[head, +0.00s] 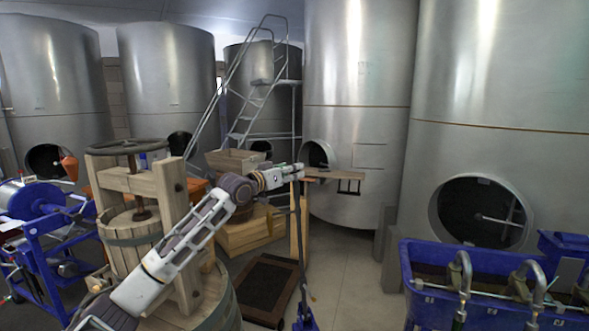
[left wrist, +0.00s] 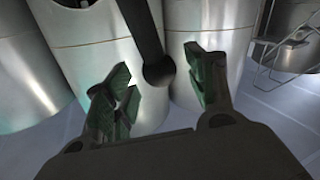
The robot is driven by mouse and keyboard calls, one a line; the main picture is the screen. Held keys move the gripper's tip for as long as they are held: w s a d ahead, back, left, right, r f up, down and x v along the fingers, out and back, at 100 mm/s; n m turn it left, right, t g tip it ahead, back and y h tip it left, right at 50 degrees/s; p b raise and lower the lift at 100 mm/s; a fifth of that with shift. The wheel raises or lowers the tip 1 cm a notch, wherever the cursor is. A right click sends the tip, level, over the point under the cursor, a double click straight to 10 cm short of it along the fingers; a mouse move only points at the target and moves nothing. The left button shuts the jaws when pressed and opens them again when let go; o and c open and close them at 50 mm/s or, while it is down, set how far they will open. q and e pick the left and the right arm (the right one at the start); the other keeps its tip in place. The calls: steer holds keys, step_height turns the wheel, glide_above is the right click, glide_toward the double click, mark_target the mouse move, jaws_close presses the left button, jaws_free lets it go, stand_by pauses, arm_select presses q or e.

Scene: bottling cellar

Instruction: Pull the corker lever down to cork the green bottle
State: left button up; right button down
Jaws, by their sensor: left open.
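My left gripper (head: 296,172) reaches in from the left over the press, at the top of a dark, thin upright bar (head: 301,240) with a blue foot (head: 305,319). In the left wrist view, a dark lever (left wrist: 144,28) with a rounded end enters from the top. Its end lies between the two open, green-padded fingers of the left gripper (left wrist: 160,88), with gaps visible on both sides. I cannot tell the corker's body clearly. I cannot make out the green bottle in either view. My right gripper is not in view.
A wooden basket press (head: 140,235) stands close on the left, beside a blue-framed machine (head: 40,225). A blue trough (head: 425,275) with metal hooks is at the lower right. Large steel tanks (head: 355,70) and a ladder (head: 245,110) stand behind. Some floor (head: 350,265) is clear.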

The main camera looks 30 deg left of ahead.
arm_select(q)
steer(key=shift+w+d+p, duration=0.15)
steer(key=shift+w+p, duration=0.25)
steer(key=shift+w, duration=0.9)
steer(key=shift+c, duration=0.4)
jaws_close()
